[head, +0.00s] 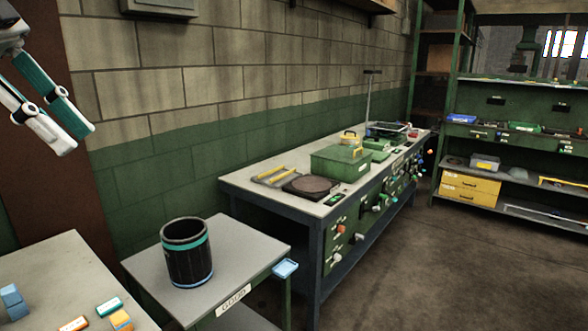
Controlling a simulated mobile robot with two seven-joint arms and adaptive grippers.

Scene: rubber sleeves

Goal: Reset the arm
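My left gripper (76,138) hangs in the air at the upper left of the head view, with its white and teal fingers pointing down and to the right. Its two fingertips are close together in the picture. I cannot tell from this angle whether a gap is left between them. I see no separate object in it. It is well above the tables and touches nothing that I can see. My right gripper and arm are not in view.
A black bin (187,255) with teal bands stands on a small grey table (245,247) labelled GOOD. Blue, orange and teal pieces lie on the table at lower left (40,265). A workbench (232,182) runs along the wall. The floor (430,270) at right is clear.

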